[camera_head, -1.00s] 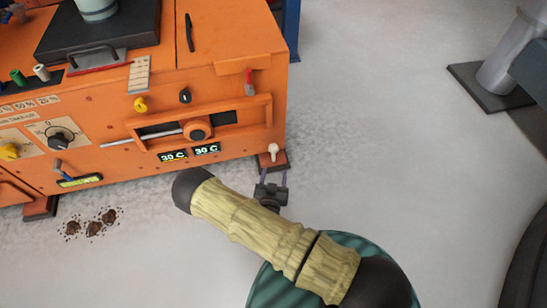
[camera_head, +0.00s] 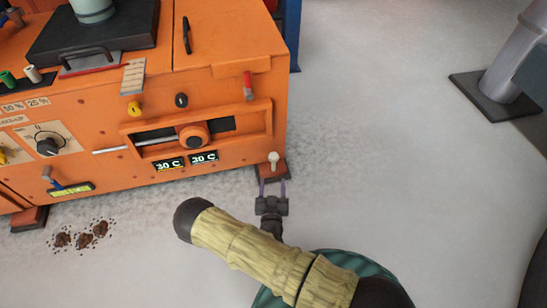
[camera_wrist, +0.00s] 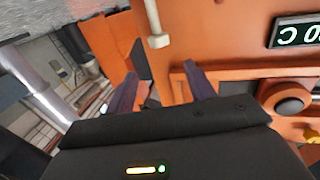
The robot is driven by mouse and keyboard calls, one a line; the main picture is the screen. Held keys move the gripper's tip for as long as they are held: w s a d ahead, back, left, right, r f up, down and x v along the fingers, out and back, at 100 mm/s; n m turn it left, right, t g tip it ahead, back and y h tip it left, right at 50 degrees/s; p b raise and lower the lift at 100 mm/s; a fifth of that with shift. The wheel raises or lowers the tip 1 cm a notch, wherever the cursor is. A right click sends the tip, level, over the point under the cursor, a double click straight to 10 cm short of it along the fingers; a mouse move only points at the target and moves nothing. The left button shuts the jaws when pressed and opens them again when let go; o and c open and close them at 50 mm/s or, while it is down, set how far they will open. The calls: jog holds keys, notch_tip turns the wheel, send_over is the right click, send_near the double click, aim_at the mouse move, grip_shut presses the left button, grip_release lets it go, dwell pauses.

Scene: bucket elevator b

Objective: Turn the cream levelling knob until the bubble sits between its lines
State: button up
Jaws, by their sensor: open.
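The cream knob (camera_head: 273,157) stands at the lower right corner of the orange machine, just above a dark red foot. It also shows in the wrist view (camera_wrist: 157,40), as a pale stem with a wider end. My gripper (camera_head: 272,182) is open and empty, a little in front of the knob. In the wrist view its two purple fingers (camera_wrist: 158,76) are spread, with the knob beyond the gap between them, apart from both. A yellow-green strip like a level vial (camera_head: 71,188) sits low on the machine's left; its bubble is too small to make out.
The orange machine (camera_head: 220,60) fills the upper left. Brown clumps (camera_head: 82,238) lie on the floor. The floor to the right is clear up to a grey post (camera_head: 510,55).

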aim_at(274, 159)
jog(key=w+b, duration=0.5)
jog(key=w, duration=0.8)
jog(key=shift+w+a, duration=0.1)
jog(key=shift+w, duration=0.1)
jog(key=c, duration=0.9)
